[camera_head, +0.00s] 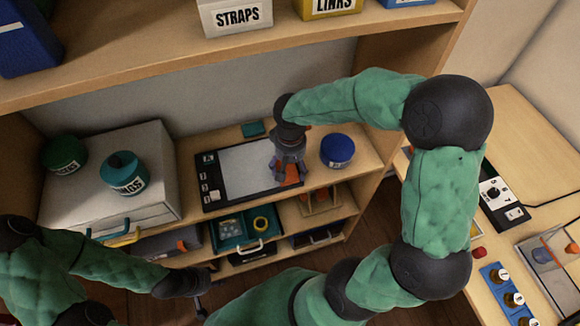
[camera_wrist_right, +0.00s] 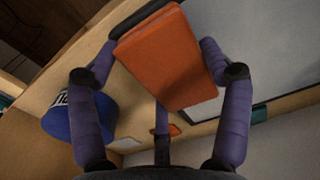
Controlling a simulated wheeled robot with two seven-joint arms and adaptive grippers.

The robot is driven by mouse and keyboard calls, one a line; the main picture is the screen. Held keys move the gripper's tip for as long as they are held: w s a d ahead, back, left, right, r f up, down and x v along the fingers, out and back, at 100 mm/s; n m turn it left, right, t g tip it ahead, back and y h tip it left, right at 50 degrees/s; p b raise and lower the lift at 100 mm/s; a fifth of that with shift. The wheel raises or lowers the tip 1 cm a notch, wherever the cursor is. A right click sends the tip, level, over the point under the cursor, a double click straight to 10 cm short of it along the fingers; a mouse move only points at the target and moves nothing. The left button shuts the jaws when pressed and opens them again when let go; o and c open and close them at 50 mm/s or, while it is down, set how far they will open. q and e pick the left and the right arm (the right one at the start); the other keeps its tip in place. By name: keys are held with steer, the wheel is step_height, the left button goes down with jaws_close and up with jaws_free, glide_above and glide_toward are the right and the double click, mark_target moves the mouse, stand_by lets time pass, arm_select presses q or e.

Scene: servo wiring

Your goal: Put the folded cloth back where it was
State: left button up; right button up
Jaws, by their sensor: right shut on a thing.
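An orange, flat, block-like piece that looks like the folded cloth (camera_wrist_right: 168,60) is between the fingers of my right gripper (camera_wrist_right: 160,75). In the head view the right gripper (camera_head: 289,172) points down over the right end of a black-framed board with a white face (camera_head: 240,165). Orange shows beside its fingers, low over the board; I cannot tell whether it touches. My left gripper (camera_head: 195,292) is at the lower left, in front of the shelf unit and away from the cloth. Its fingers are too dark and small to read.
A blue jar (camera_head: 338,150) stands close right of the right gripper. A small teal piece (camera_head: 252,129) lies behind the board. A white drawer box (camera_head: 110,190) with green and teal jars stands left. An upper shelf (camera_head: 180,68) with labelled bins overhangs the back.

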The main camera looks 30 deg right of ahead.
mark_target(290, 166)
steer(key=o, duration=1)
steer(key=shift+r+p, duration=1.5)
steer(key=shift+r, duration=2.3)
